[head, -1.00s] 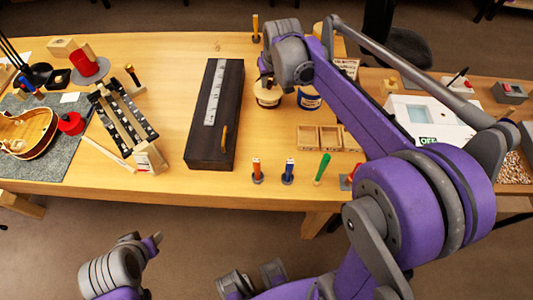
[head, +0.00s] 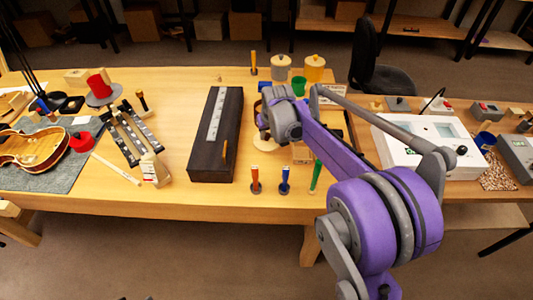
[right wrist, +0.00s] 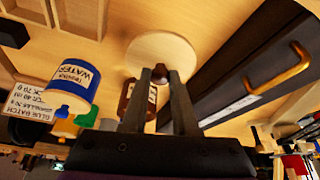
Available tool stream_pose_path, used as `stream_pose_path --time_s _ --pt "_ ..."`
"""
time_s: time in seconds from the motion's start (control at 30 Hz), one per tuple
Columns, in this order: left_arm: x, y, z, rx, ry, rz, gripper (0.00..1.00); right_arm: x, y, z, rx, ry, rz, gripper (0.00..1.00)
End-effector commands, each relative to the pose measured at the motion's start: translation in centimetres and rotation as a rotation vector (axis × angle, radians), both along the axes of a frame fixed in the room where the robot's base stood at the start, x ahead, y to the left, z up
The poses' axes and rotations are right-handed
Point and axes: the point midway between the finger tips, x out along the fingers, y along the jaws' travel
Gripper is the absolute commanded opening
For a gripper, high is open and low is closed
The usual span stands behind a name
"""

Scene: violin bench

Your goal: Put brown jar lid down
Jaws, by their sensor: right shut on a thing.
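The brown jar lid is a pale round disc (right wrist: 166,48) with a dark brown knob (right wrist: 161,71). My right gripper (right wrist: 160,76) is shut on the knob in the right wrist view. In the head view the lid (head: 264,143) shows just below the right gripper, over the bench in front of the brown jar. Whether it touches the bench I cannot tell. The brown jar (right wrist: 136,112) stands beside the fingers in the wrist view, partly hidden by them. My left gripper is not in view.
A long dark box (head: 216,140) lies left of the lid. A compartment tray (head: 301,153) is to the right.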

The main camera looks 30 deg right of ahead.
Motion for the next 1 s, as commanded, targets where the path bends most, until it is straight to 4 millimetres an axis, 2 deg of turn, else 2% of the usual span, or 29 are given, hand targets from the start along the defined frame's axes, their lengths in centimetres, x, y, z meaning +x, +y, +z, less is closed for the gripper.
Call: stream_pose_path --time_s 0.1,0.33,0.53,0.93,0.97,1.0 --pt "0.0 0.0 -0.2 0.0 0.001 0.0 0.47 0.0 0.0 -2.1 0.0 0.0 0.0 0.0" --pt "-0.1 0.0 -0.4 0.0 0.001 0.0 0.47 0.0 0.0 -4.0 0.0 0.0 0.0 0.0" --pt "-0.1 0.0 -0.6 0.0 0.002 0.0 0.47 0.0 0.0 -6.7 0.0 0.0 0.0 0.0" --pt "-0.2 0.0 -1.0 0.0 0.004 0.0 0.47 0.0 0.0 -7.3 0.0 0.0 0.0 0.0" --pt "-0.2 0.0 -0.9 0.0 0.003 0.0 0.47 0.0 0.0 -7.3 0.0 0.0 0.0 0.33" --pt "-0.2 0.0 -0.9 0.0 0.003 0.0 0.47 0.0 0.0 -7.2 0.0 0.0 0.0 0.4"
